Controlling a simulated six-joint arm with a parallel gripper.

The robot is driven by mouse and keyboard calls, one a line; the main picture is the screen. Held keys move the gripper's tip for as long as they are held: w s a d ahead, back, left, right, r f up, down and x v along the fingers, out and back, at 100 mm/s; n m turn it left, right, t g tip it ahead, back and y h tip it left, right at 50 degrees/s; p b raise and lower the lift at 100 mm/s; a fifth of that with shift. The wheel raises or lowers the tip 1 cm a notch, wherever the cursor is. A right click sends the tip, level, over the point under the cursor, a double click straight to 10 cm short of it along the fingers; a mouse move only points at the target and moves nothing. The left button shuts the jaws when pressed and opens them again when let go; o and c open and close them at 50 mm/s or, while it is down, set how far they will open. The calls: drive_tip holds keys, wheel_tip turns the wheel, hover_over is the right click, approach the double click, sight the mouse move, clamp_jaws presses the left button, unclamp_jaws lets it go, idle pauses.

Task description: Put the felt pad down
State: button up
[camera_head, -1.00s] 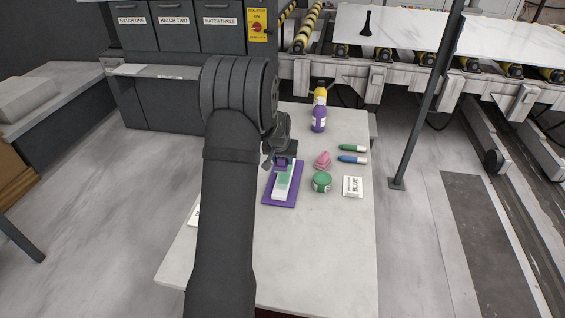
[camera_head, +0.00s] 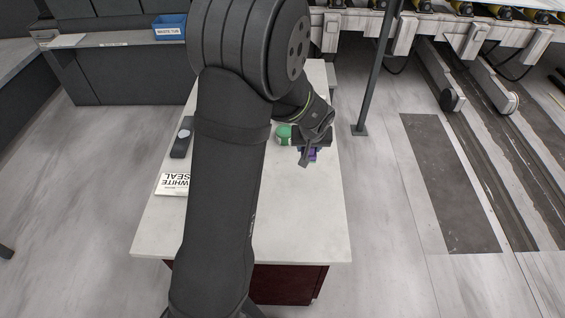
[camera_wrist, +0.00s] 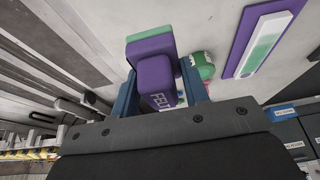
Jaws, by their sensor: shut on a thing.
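The purple felt pad (camera_wrist: 153,82), a block with a "FELT" label, is gripped between my two fingers in the wrist view. In the head view only a small purple part of it (camera_head: 312,155) shows below my gripper (camera_head: 306,157). My gripper is shut on the pad by the right side of the pale worktop (camera_head: 300,205), in front and right of the green tub (camera_head: 284,135). Whether the pad touches the worktop cannot be told. The purple board with a green and white strip (camera_wrist: 237,58) lies apart from the pad in the wrist view.
A dark device (camera_head: 182,138) and a "WHITE SEAL" packet (camera_head: 172,185) lie at the worktop's left. The front of the worktop is clear. A dark post (camera_head: 370,80) stands right of the worktop. A blue waste tub (camera_head: 170,27) sits on the back shelf.

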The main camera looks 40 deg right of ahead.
drive_tip(key=shift+s, duration=0.4)
drive_tip(key=w+f, duration=0.2)
drive_tip(key=w, duration=0.1)
drive_tip(key=w+f, duration=0.2)
drive_tip(key=w, duration=0.2)
drive_tip(key=w+a+f, duration=0.1)
drive_tip(key=w+f, duration=0.2)
drive_tip(key=w, duration=0.1)
drive_tip(key=shift+w+f, duration=0.1)
drive_tip(key=shift+f, duration=1.9)
drive_tip(key=shift+f, duration=0.15)
drive_tip(key=o, duration=1)
drive_tip(key=v, duration=1.2)
